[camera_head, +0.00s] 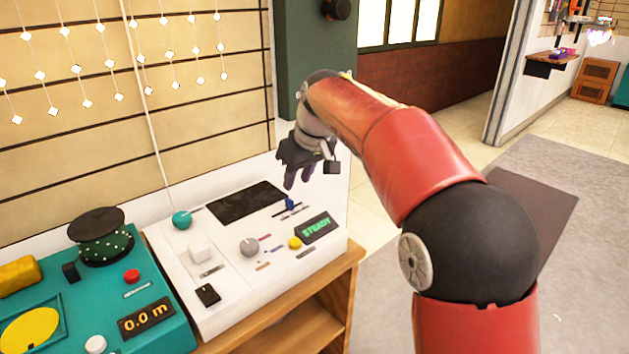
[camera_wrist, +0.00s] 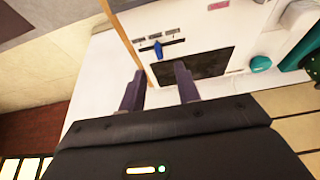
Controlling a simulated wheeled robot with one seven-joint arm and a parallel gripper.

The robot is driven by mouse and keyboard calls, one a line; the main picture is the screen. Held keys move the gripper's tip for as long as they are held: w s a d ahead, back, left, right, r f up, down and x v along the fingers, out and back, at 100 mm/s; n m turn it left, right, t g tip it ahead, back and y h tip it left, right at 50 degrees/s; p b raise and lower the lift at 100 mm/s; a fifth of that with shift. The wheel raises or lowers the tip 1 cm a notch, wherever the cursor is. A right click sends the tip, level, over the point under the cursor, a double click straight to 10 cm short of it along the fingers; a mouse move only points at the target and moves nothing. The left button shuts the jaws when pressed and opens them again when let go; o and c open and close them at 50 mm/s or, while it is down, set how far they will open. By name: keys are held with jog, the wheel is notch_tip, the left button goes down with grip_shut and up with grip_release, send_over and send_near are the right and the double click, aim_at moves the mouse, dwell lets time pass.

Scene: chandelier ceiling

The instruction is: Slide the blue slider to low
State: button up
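The blue slider (camera_head: 290,204) is a small blue knob on a short dark track, on the white control panel (camera_head: 220,285) near its right back side. It also shows in the wrist view (camera_wrist: 157,48), on a dark slot with small labels beside it that are too small to read. My gripper (camera_head: 298,180) is above the panel's right back part, apart from the slider. In the wrist view my gripper's two purple fingers (camera_wrist: 160,88) are spread apart with nothing between them. The slider lies beyond the fingertips.
The panel also has a dark screen (camera_head: 246,202), a teal knob (camera_head: 182,219), a grey knob (camera_head: 250,246), a yellow button (camera_head: 295,243) and a green "STEADY" display (camera_head: 316,228). A teal machine (camera_head: 150,290) stands to the left. The wooden table (camera_head: 345,275) ends just right of the panel.

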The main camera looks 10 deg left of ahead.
aim_at(289, 200)
jog(key=shift+w+a+f, duration=0.25)
jog(key=shift+w+f, duration=0.25)
jog(key=x, duration=0.6)
jog(key=shift+a+f, duration=0.2)
jog(key=shift+f, duration=0.15)
jog(key=shift+c, duration=0.4)
grip_shut()
